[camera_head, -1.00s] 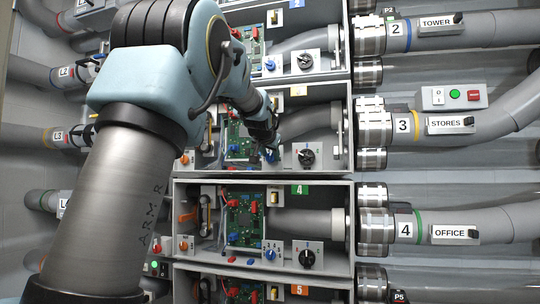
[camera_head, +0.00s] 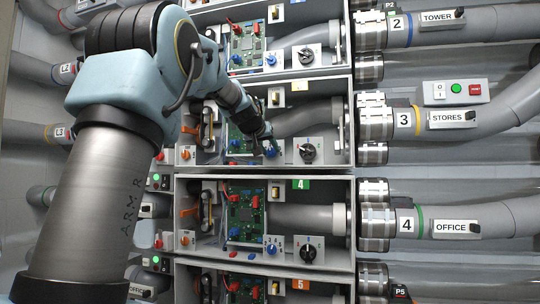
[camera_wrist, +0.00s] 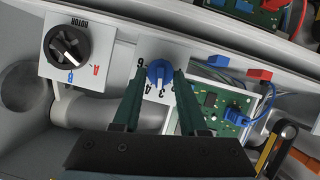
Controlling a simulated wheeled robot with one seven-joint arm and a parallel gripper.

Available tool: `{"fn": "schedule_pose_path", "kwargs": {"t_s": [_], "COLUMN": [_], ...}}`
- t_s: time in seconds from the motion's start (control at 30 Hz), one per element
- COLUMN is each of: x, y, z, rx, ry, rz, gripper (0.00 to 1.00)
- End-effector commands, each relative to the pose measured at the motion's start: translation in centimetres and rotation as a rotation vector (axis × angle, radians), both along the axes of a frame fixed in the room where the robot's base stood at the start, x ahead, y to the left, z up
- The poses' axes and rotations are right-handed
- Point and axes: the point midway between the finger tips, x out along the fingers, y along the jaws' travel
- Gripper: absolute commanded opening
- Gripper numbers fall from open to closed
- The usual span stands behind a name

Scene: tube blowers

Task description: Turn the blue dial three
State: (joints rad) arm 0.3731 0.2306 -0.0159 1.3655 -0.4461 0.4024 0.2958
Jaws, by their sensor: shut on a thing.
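The blue dial (camera_wrist: 159,73) sits on a white numbered plate (camera_wrist: 150,58) in the wrist view. My gripper (camera_wrist: 161,82) has one finger on each side of the dial and is shut on it. The numbers on the plate look upside down here, and the dial's exact setting is hard to read. In the head view my gripper (camera_head: 266,146) reaches into the open box in line with the pipe marked 3, STORES (camera_head: 452,118). The blue dial there (camera_head: 271,151) is mostly hidden by the fingers.
A black rotor dial (camera_head: 307,152) is right of the blue dial; it also shows in the wrist view (camera_wrist: 68,45). A green circuit board (camera_wrist: 215,107) with blue and red plugs is close by. Box 4 below has a similar blue dial (camera_head: 272,249). Box walls surround the gripper.

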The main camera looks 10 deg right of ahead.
Motion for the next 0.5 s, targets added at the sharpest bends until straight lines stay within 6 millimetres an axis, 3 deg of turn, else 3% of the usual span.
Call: {"fn": "schedule_pose_path", "kwargs": {"t_s": [0.5], "x": [0.14], "y": [0.22], "z": [-0.16], "rx": [-0.147], "ry": [0.082], "rz": [0.000], "gripper": [0.00]}}
